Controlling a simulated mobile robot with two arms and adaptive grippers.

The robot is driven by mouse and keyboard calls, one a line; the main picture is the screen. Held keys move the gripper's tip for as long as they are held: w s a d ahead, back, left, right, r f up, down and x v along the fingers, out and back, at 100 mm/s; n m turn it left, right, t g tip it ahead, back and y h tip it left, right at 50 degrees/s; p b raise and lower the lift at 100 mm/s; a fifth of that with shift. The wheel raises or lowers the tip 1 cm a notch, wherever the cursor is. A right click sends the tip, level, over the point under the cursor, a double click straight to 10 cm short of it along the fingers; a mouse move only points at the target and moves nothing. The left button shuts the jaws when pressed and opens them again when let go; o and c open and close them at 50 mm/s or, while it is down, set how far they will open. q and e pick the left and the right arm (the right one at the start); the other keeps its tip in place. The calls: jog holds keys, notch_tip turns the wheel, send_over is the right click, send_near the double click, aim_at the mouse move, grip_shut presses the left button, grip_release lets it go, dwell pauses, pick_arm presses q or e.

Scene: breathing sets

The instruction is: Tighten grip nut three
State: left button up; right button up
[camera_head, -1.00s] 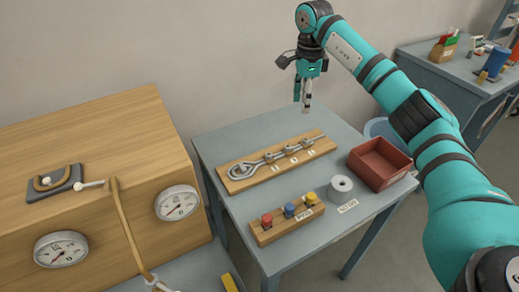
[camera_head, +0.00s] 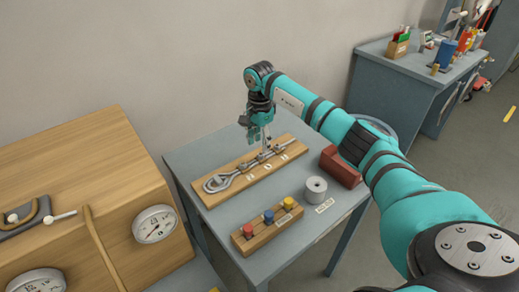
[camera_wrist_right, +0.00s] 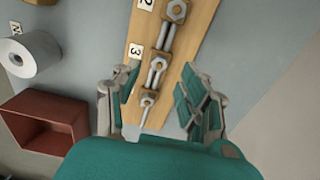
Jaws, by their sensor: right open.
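A wooden board (camera_head: 213,195) on the grey-blue table holds a metal rod assembly with a large ring at its left end. In the right wrist view, a hex nut (camera_wrist_right: 157,63) sits beside the label "3" (camera_wrist_right: 135,50), and another nut (camera_wrist_right: 177,10) sits near the label "2" (camera_wrist_right: 146,3). My right gripper (camera_head: 266,146) is open, pointing down above the far right part of the board. In the wrist view its fingers (camera_wrist_right: 158,92) stand either side of the rod's end, just below nut three, with nothing held. My left gripper is not in view.
A smaller block (camera_head: 285,229) with red, blue and yellow knobs lies in front. A white roll (camera_head: 315,190) and a red-brown bin (camera_head: 340,168) stand to the right. A wooden cabinet (camera_head: 90,165) with gauges is at left. The table's near left is clear.

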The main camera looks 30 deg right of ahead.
aim_at(260, 154)
jog(key=shift+f, duration=2.35)
grip_shut()
